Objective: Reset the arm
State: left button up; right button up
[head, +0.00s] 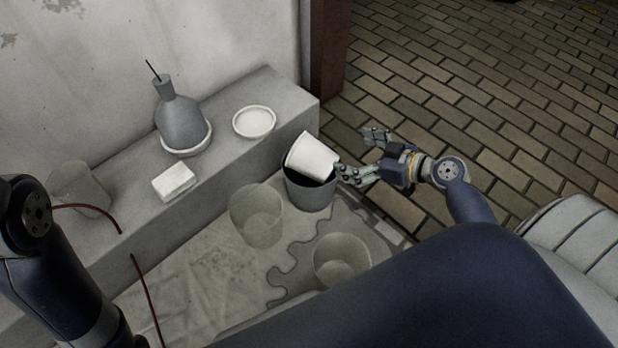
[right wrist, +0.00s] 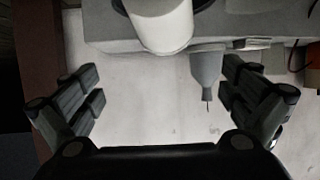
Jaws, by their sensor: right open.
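My right gripper (head: 358,155) is open, with its fingers spread and nothing between them. Its lower finger is close to the white cup (head: 312,157) in the head view; I cannot tell whether they touch. The cup sits tilted in the mouth of a dark grey bucket (head: 309,195), its lower part hidden inside. In the right wrist view my right gripper (right wrist: 162,85) has its fingers wide apart, and the white cup (right wrist: 160,25) shows at the top between them. My left arm (head: 60,270) comes in at the left edge; its gripper is out of the picture.
A grey ledge (head: 235,150) along the wall bears a grey bottle (head: 181,122), a white dish (head: 254,122), a white block (head: 174,182) and a translucent container (head: 78,187). Two translucent buckets (head: 257,215) (head: 341,262) stand on the sheeted floor.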

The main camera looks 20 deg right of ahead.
jog(key=shift+s+d+r, duration=0.3)
jog(key=shift+s, duration=0.3)
